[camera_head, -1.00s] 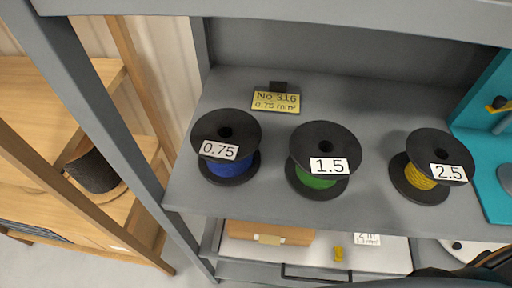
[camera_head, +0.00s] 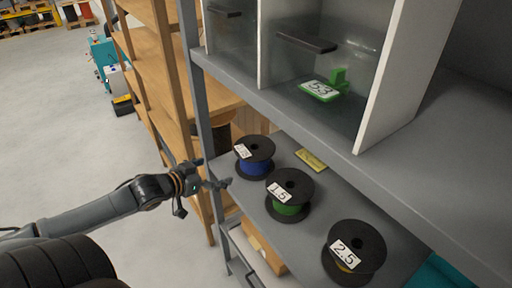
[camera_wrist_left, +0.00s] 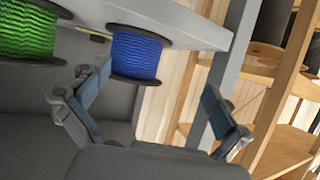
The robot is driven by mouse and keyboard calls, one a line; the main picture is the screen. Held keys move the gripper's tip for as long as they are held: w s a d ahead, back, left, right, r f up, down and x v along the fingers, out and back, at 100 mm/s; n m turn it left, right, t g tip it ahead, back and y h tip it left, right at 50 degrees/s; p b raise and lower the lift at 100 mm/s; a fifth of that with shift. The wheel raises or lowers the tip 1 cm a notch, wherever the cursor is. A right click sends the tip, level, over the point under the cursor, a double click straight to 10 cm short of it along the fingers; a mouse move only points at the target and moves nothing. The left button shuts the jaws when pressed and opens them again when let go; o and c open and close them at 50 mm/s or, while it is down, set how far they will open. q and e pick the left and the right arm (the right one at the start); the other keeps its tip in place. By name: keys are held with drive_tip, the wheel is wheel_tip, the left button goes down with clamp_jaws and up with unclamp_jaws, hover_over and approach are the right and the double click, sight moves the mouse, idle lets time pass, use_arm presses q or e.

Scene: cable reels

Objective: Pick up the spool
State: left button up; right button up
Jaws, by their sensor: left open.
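Three black spools stand in a row on a grey shelf (camera_head: 398,230). The one with blue cable (camera_head: 254,168), labelled 0.75 in the earlier head view, is closest to my left gripper (camera_head: 212,174). The spools with green cable (camera_head: 288,209), labelled 1.5, and yellow cable (camera_head: 346,264), labelled 2.5, stand further right. My left gripper is open and empty, just left of the blue spool. In the left wrist view the blue cable (camera_wrist_left: 136,56) shows beyond and between the spread fingers (camera_wrist_left: 155,86), apart from them; the green spool (camera_wrist_left: 26,30) is at the left edge. My right gripper is not in view.
A grey upright (camera_head: 191,85) of the rack stands close behind my left gripper. A compartment with a green object marked 53 (camera_head: 320,91) overhangs the shelf. A yellow label (camera_head: 311,159) lies behind the spools. A wooden rack (camera_head: 150,60) stands to the left.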

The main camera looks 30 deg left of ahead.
sight(240, 157)
use_arm(q)
drive_tip(key=shift+m+h, duration=0.3)
drive_tip(key=shift+h, duration=0.2)
drive_tip(key=w+d+r, duration=0.2)
drive_tip(key=w, duration=0.1)
drive_tip(key=shift+w+d+r, duration=0.15)
drive_tip(key=shift+d+r, duration=0.1)
drive_tip(key=shift+d, duration=0.15)
drive_tip(key=x, duration=0.5)
drive_tip(key=shift+d, duration=0.15)
drive_tip(key=shift+w+f, duration=0.15)
drive_tip(key=shift+w, duration=0.15)
drive_tip(key=shift+w+d+p, duration=0.2)
drive_tip(key=shift+w+p, duration=0.2)
drive_tip(key=p+x, duration=0.1)
drive_tip(key=x, duration=0.2)
drive_tip(key=shift+w+d+f, duration=0.1)
drive_tip(key=shift+w+d, duration=0.05)
drive_tip(key=shift+w+d+f, duration=0.1)
drive_tip(key=shift+w+f, duration=0.2)
drive_tip(key=shift+w, duration=0.15)
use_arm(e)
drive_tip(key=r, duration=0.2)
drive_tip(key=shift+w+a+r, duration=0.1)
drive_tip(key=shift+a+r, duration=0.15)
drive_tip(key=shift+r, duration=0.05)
